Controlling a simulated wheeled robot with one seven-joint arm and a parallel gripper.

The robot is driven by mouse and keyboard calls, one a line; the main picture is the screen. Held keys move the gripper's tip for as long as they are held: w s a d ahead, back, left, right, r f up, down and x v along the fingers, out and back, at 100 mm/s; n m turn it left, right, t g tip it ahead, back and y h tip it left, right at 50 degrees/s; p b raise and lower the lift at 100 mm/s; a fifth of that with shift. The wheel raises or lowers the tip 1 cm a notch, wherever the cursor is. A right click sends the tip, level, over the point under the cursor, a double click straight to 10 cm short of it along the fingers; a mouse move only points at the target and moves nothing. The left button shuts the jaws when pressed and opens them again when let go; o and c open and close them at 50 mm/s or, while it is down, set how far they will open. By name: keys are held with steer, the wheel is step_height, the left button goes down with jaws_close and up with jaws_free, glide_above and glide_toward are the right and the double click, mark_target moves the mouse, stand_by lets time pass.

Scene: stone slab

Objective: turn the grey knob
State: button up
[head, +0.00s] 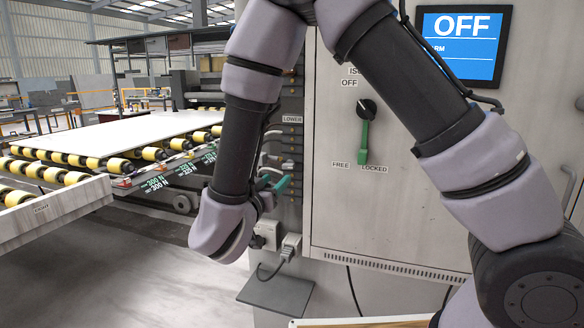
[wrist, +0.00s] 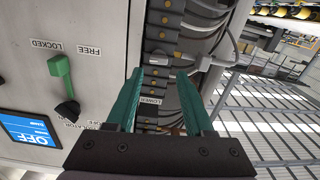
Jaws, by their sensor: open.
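A dark grey, almost black knob (head: 367,108) sits on the pale cabinet front below the "ISO" and "OFF" labels. It also shows in the wrist view (wrist: 68,111), which is turned upside down. A green lever (head: 364,143) hangs below it, above the "FREE" and "LOCKED" labels; it also shows in the wrist view (wrist: 61,77). My gripper (head: 280,183) is left of and lower than the knob, mostly hidden behind my wrist. In the wrist view its teal fingers (wrist: 158,73) are apart with nothing between them, facing the terminal strip beside the cabinet.
A screen (head: 462,45) reading "OFF" is at the upper right of the cabinet (head: 335,215). Dark terminal blocks (wrist: 160,45) and grey cables run close ahead of my fingers. A roller conveyor (head: 95,163) carrying a pale slab (head: 110,133) stands at left.

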mark_target(288, 169)
steer(key=x, duration=0.9)
steer(key=shift+w+d, duration=0.15)
steer(key=shift+w, duration=0.2)
jaws_close()
